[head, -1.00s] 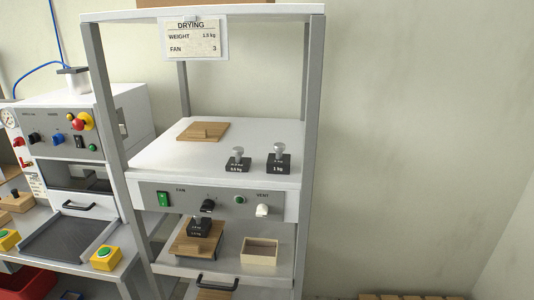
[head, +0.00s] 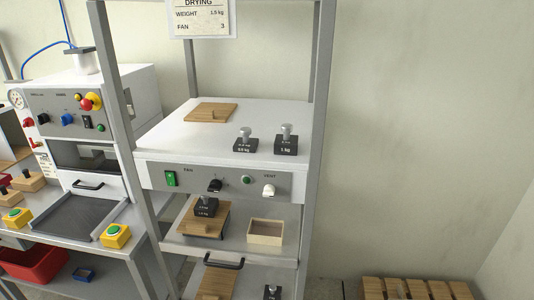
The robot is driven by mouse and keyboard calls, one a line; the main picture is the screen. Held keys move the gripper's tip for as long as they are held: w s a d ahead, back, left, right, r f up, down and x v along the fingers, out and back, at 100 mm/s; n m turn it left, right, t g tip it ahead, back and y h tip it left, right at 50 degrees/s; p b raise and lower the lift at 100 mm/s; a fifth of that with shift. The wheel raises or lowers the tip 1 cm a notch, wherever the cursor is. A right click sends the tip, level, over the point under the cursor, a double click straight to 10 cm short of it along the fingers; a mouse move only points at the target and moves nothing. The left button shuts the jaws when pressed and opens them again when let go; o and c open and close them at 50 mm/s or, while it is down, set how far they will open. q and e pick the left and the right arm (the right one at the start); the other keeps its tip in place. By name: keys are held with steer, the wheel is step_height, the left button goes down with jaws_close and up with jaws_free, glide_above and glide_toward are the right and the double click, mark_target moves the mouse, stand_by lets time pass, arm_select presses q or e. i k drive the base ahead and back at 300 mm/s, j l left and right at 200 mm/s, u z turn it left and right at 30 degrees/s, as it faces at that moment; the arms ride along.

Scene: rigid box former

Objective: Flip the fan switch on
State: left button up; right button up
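The fan switch (head: 171,179) is a green rocker at the left end of the drying rack's grey control panel (head: 201,184), under the label FAN. Its rocker position is too small to tell. Right of it on the panel are a black knob (head: 215,186), a round green button or lamp (head: 247,180) and a white vent knob (head: 269,189). A card (head: 201,17) at the top reads DRYING, weight 1.5 kg, fan 3. Neither of my grippers shows in the head view.
Two black weights (head: 286,140) and a wooden board (head: 211,113) sit on the white shelf above the panel. Below are a weighted board (head: 202,217) and an open box (head: 265,232). A machine (head: 90,110) with yellow button boxes (head: 115,236) stands left. A pallet (head: 415,289) lies right.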

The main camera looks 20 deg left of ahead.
mark_target(171, 180)
steer(key=u, duration=1.35)
